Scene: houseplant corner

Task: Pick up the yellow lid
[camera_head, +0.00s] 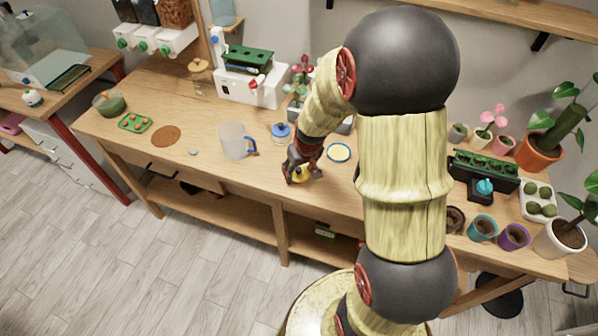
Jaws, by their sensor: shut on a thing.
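My gripper (297,178) is low over the front part of the wooden table, left of the picture's middle. It is shut on a small yellow thing, which I take to be the yellow lid (301,174). The fingers hide much of it, so its full shape does not show. I cannot tell whether it touches the tabletop or is held just above it.
A clear mug with a blue handle (233,141) and a blue-lidded jar (281,132) stand left of my gripper. A blue-rimmed pale yellow disc (339,153) lies to its right. Pots (482,228) crowd the table's right end. A brown mat (166,136) lies at left.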

